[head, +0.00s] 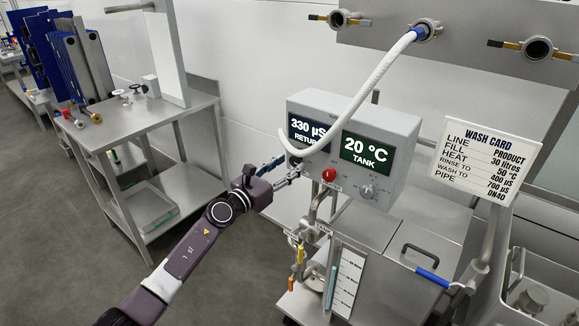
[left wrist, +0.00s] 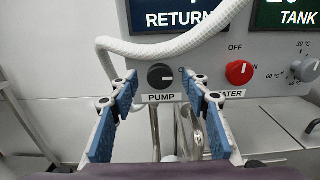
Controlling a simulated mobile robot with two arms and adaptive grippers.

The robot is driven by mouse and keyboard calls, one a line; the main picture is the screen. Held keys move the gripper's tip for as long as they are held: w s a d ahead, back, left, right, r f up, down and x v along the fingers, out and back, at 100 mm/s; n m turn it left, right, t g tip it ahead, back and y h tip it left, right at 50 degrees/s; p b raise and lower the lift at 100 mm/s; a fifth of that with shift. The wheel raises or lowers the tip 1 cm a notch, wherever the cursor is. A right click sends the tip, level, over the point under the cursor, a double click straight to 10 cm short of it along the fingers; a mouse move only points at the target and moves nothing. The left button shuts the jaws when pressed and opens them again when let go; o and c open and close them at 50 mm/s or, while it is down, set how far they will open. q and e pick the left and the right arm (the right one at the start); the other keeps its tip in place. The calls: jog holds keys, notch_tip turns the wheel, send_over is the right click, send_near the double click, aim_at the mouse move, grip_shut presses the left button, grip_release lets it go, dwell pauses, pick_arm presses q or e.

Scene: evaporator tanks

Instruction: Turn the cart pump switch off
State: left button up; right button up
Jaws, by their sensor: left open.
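The cart's grey control box (head: 392,130) carries two lit displays, RETURN and TANK. In the left wrist view the pump switch (left wrist: 160,76) is a round black knob above the PUMP label. A pale mark on it seems to point right, toward lettering mostly hidden by a finger. My left gripper (head: 287,170) is in front of the box's lower left, with its blue-padded fingers (left wrist: 161,88) open and empty. In the left wrist view the knob appears between the fingertips; contact cannot be told. In the head view the gripper area hides the knob. My right gripper is not in view.
A red heater knob (left wrist: 239,72) and a grey temperature knob (left wrist: 306,69) are to the right of the pump switch. A white hose (head: 368,80) curves in front of the box. A wash card (head: 487,160) stands at right, a steel table (head: 150,115) at left.

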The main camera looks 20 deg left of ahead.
pick_arm(q)
jog(key=shift+w+d, duration=0.25)
jog(key=shift+w, duration=0.35)
jog(key=c, duration=1.1)
